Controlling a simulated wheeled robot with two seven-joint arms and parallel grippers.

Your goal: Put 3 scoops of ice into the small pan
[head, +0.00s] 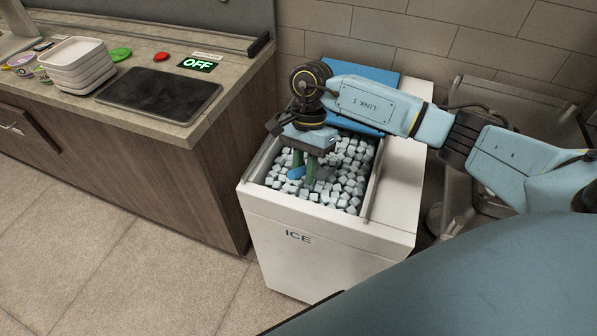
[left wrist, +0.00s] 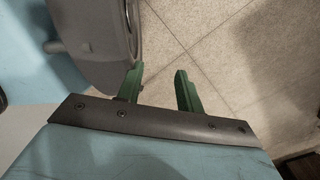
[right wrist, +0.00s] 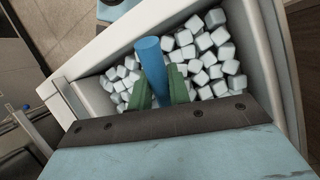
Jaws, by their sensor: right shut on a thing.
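My right gripper (head: 304,168) reaches down into the open ice bin (head: 330,233), with its fingers close to the ice cubes (head: 342,180). It is shut on a blue handle (head: 296,173), which looks like the ice scoop's. In the right wrist view the handle (right wrist: 149,55) stands out between the green fingers (right wrist: 158,80); the scoop's bowl is hidden there. Some grey of it may show among the cubes in the head view. My left gripper (left wrist: 160,72) is open and empty above the floor. I cannot make out a small pan for certain.
A blue lid (head: 362,76) lies behind the bin opening. Floor in front is clear.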

